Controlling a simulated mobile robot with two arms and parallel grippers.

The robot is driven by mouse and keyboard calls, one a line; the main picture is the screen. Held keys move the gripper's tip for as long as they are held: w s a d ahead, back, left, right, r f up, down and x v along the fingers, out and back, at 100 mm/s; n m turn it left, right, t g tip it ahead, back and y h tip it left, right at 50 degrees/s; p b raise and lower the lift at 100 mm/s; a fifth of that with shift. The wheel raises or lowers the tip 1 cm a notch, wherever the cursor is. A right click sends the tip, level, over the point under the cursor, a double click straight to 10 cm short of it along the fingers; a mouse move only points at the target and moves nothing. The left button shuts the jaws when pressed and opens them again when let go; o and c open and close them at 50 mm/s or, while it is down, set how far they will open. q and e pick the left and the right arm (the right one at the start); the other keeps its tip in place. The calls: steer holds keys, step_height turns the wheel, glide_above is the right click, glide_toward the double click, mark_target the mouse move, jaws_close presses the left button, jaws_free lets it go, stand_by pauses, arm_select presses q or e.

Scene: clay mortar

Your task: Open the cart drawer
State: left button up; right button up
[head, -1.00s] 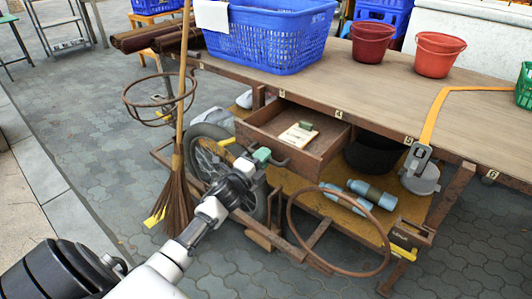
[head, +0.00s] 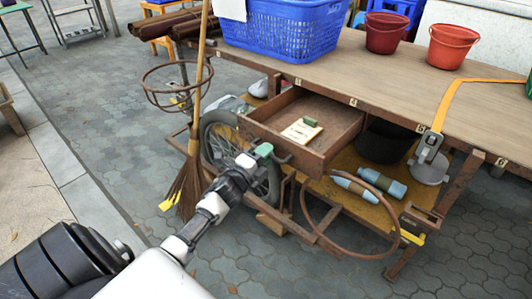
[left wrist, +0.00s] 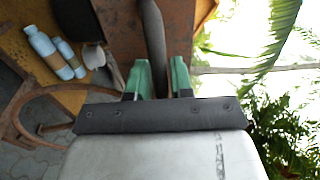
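The cart drawer (head: 318,164) is a brown wooden box pulled out from under the cart's tabletop, its inside showing. A dark bar handle (head: 283,159) is on its front. My left gripper (head: 262,152) is at the handle. In the left wrist view the green fingers (left wrist: 158,80) stand on either side of the dark handle bar (left wrist: 153,35), which fills the gap between them. The drawer front (left wrist: 118,25) shows behind them. My right gripper is not in view.
A small block and board (head: 302,130) lie in the drawer. A broom (head: 187,180), a wheel (head: 235,160) and a rusty ring (head: 350,253) are near my left arm. A blue basket (head: 285,30) and red buckets (head: 460,45) stand on the tabletop (head: 390,75).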

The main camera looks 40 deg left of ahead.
arm_select(q)
steer(key=shift+o, duration=1.3)
steer(key=shift+s, duration=0.1)
steer(key=p+v, duration=0.1)
steer(key=v, duration=0.9)
steer(key=shift+s, duration=0.3)
